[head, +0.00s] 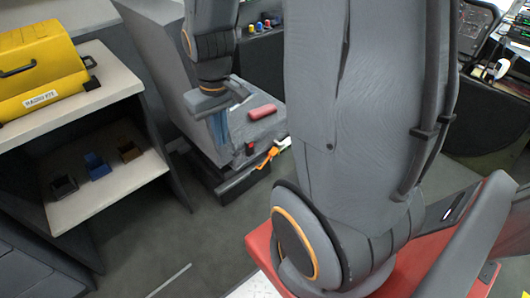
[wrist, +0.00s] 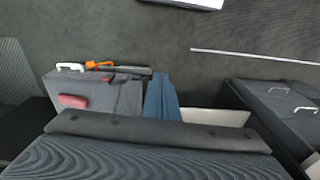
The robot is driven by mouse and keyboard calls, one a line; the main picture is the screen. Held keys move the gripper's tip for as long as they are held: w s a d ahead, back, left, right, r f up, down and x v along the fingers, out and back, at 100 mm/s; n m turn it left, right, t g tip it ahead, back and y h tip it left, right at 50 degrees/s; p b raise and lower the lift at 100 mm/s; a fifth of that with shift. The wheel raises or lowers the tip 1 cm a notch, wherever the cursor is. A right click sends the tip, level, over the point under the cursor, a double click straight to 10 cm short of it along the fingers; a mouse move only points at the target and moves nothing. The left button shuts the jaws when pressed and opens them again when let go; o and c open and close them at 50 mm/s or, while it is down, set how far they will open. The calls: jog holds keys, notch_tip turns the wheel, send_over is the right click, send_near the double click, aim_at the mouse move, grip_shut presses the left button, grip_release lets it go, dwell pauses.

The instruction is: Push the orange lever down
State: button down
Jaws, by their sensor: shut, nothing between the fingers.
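The orange lever (head: 268,157) sticks out from the front face of a grey seat-like console (head: 190,110), low on its right side. In the wrist view the lever (wrist: 98,65) is at the upper left, beside a white handle (wrist: 70,66). My gripper's blue fingers (head: 218,132) point down at the console's left side in the head view. In the wrist view the fingers (wrist: 159,90) are together at the centre, empty, and to the right of the lever with a clear gap. The lever's mount is too small to make out.
A red pad (head: 262,111) lies on the console top, and a small red part (head: 250,148) sits near the lever. A yellow case (head: 42,65) stands on a pale shelf unit (head: 100,75) at left. The dark floor (head: 165,225) in front is open. My arm hides much of the right.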

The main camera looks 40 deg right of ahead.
jog(key=w+d+f+t+b, duration=0.1)
jog(key=w+d+f+b, duration=0.5)
jog(key=w+d+f, duration=0.6)
jog(key=t+h+b, duration=0.2)
jog(key=h+b, duration=0.1)
jog(key=b, duration=0.2)
send_near(272, 151)
jog(key=shift+b+x, duration=0.65)
jog(key=shift+x, duration=2.1)
